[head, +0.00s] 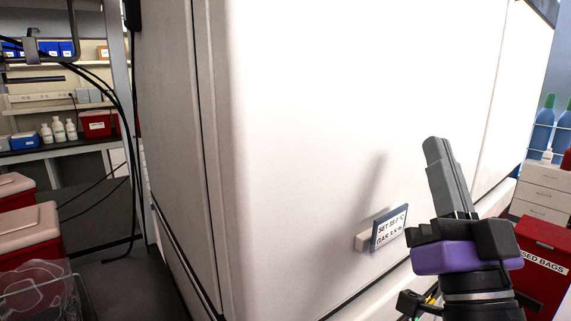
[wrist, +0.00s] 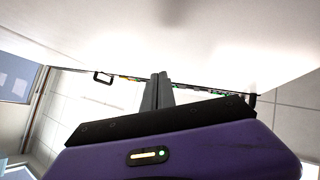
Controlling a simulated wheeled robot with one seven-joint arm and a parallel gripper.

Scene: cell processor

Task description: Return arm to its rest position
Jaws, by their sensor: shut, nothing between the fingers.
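My gripper (head: 436,150) is at the right of the head view, in front of the large white cabinet (head: 290,130). Its grey fingers point up and are shut together with nothing between them. In the wrist view my gripper (wrist: 159,80) also shows with its fingers closed, below the white cabinet face (wrist: 110,25). The fingers look apart from the cabinet, and a shadow of them falls on its face. The purple and black gripper body is below the fingers.
A small label sign (head: 389,229) sticks out of the cabinet left of my gripper. Red bins (head: 28,235) stand at left, with a wire basket (head: 40,292) in front. A red bin marked "SED BAGS" (head: 541,268) and blue bottles (head: 541,128) are at right.

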